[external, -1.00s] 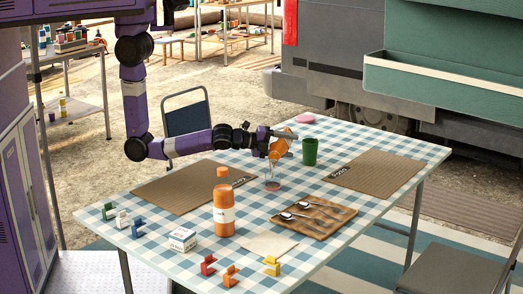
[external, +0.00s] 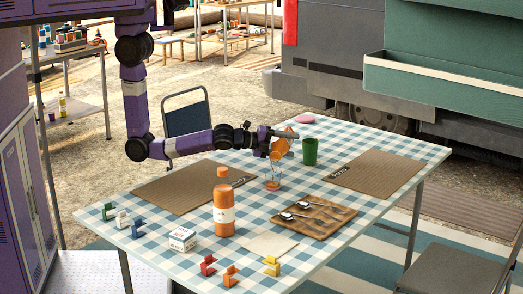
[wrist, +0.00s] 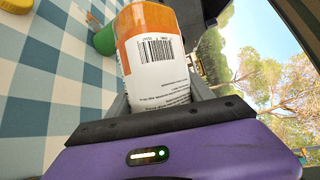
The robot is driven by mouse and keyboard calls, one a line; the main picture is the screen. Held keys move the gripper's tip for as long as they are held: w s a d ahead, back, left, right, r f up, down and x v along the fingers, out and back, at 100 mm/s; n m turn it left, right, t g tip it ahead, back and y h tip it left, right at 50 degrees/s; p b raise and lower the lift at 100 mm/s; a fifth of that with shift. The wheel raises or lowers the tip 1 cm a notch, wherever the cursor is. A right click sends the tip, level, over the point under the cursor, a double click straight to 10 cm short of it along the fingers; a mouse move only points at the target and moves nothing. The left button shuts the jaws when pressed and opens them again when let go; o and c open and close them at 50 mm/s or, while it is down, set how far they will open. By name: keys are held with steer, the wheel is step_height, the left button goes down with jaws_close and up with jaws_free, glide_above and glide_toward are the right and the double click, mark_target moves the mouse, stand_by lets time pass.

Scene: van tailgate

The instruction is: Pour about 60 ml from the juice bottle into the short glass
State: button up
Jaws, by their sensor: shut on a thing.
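My gripper (external: 275,139) is shut on an orange juice bottle (external: 281,149) with a white label. The bottle is tilted, its lower end toward the short glass (external: 273,183) below it on the table. The glass is clear, stands upright and shows some orange inside; the exact level is too small to tell. In the wrist view the held bottle (wrist: 155,70) fills the space between the fingers, its barcode label facing the camera. The bottle's mouth and the glass cannot be made out there. A second orange bottle (external: 223,214) with an orange top stands upright nearer the front.
A green cup (external: 310,152) stands just right of the held bottle. A wooden tray (external: 318,230) with spoons lies front right of the glass. Brown placemats (external: 375,171), a white box (external: 182,239), a napkin (external: 267,244) and several coloured clips lie on the checked table.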

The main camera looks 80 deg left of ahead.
steer(key=shift+s+d+r+m, duration=0.15)
steer(key=shift+d+r+m, duration=0.1)
steer(key=shift+r+m, duration=0.1)
stand_by(1.1)
